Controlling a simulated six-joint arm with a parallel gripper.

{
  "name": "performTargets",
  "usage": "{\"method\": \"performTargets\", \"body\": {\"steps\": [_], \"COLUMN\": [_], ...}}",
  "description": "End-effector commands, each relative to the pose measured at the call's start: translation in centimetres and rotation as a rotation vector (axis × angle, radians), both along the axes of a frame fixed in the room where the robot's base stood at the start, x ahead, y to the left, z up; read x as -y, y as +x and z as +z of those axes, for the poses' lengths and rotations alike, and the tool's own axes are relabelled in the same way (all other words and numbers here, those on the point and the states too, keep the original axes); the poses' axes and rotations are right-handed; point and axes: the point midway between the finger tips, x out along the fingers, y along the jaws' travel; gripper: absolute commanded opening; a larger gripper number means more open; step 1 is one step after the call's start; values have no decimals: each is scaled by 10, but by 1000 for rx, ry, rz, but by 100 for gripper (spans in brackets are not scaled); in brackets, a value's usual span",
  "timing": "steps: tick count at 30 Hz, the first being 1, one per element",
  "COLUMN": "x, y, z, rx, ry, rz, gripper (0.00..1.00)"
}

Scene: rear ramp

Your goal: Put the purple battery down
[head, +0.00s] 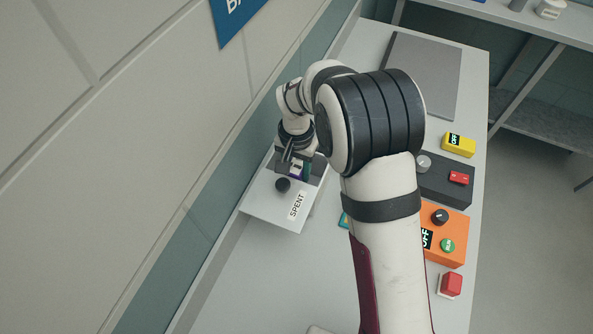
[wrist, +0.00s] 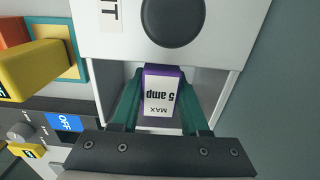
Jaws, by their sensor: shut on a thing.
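The purple battery (wrist: 163,71), with a white label reading "MAX 5 amp", is between my gripper's green fingers (wrist: 162,108) in the wrist view. My gripper is shut on it. In the head view my gripper (head: 297,167) is at the pale box labelled "SPENT" (head: 268,208), with a little purple showing at the fingers. The wrist view shows the battery at the box's opening, behind the panel with a round black knob (wrist: 173,18). Whether the battery touches the box floor is hidden.
Right of my arm are a dark unit (head: 445,185) with a red switch, an orange unit (head: 455,225) with a knob and green button, a yellow block (head: 458,144) and a red button (head: 450,285). A grey mat (head: 420,75) lies at the back. A wall borders the left.

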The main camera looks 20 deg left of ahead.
Motion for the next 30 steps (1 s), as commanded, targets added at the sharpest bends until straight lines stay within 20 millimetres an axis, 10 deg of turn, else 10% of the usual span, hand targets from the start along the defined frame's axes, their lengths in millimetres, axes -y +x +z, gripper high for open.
{"method": "performTargets", "body": {"steps": [12, 13, 18, 30], "x": [0, 0, 0, -1], "y": [0, 0, 0, 1], "z": [-13, -14, -13, 9], "rx": [1, 1, 1, 4], "ry": [0, 0, 0, 3], "rz": [0, 0, 0, -1], "gripper": [0, 46, 75, 75]}}
